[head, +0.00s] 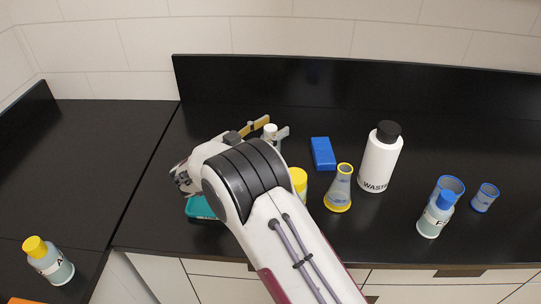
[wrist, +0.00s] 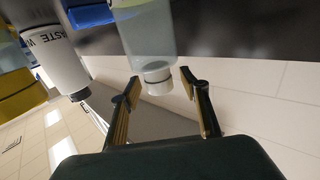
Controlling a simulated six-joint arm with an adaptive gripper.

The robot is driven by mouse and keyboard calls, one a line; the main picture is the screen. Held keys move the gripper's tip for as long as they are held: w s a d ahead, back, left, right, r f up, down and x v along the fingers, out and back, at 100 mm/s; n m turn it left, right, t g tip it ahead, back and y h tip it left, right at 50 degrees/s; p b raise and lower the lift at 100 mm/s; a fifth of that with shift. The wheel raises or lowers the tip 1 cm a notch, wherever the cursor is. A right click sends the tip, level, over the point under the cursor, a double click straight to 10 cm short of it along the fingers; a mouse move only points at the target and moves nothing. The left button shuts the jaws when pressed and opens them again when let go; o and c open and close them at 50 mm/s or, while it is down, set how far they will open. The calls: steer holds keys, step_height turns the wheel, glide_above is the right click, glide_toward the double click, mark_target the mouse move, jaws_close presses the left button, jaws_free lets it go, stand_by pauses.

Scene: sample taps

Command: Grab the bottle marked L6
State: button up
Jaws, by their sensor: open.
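A bottle with a white cap (head: 270,130) stands behind my arm in the head view; only its top shows there. In the wrist view this bottle (wrist: 147,35) appears upside down, with a clear, pale bluish body and the white cap between my fingers. No marking on it can be read, so I cannot tell whether it is L6. My gripper (head: 277,124) is open, with a finger on either side of the cap. In the wrist view, gaps show between the fingers of my gripper (wrist: 159,76) and the cap.
A white WASTE bottle (head: 378,165), blue block (head: 323,154) and yellow-rimmed flask (head: 339,190) stand right of my arm. A yellow-capped bottle (head: 299,178) is partly hidden. Farther right are a blue-capped bottle (head: 432,221) and blue-rimmed beakers. Bottle A (head: 52,264) stands far left.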

steer(key=shift+c, duration=0.3)
jaws_close()
steer(key=shift+r, duration=5)
